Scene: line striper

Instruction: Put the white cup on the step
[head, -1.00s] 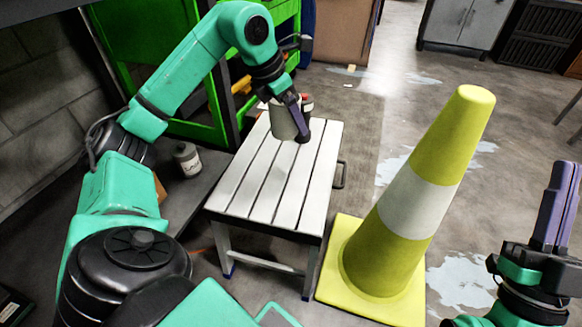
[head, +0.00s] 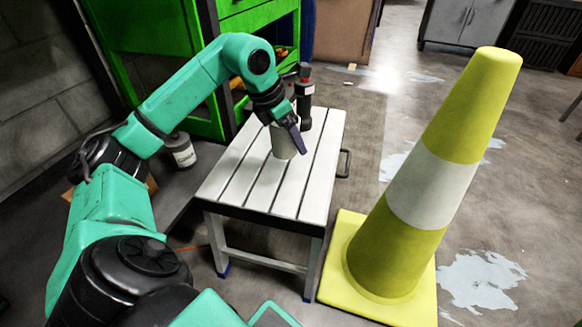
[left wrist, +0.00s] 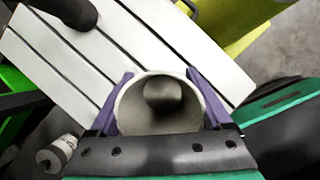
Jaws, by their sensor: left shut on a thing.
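The white cup (head: 283,142) is at the white slatted step (head: 237,178), over its top boards in the head view. My left gripper (head: 298,140) is shut on the cup, with a purple finger against its side. In the left wrist view the cup (left wrist: 160,103) shows its round open mouth between the two purple fingers, with the step's slats (left wrist: 75,65) behind it. Whether the cup's base touches the boards cannot be told. My right gripper is not in view.
A dark bottle with a red part (head: 304,100) stands at the step's back edge. A yellow traffic cone (head: 432,185) with a white band stands close on the right. A labelled white container (head: 182,152) is left of the step. The front boards are clear.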

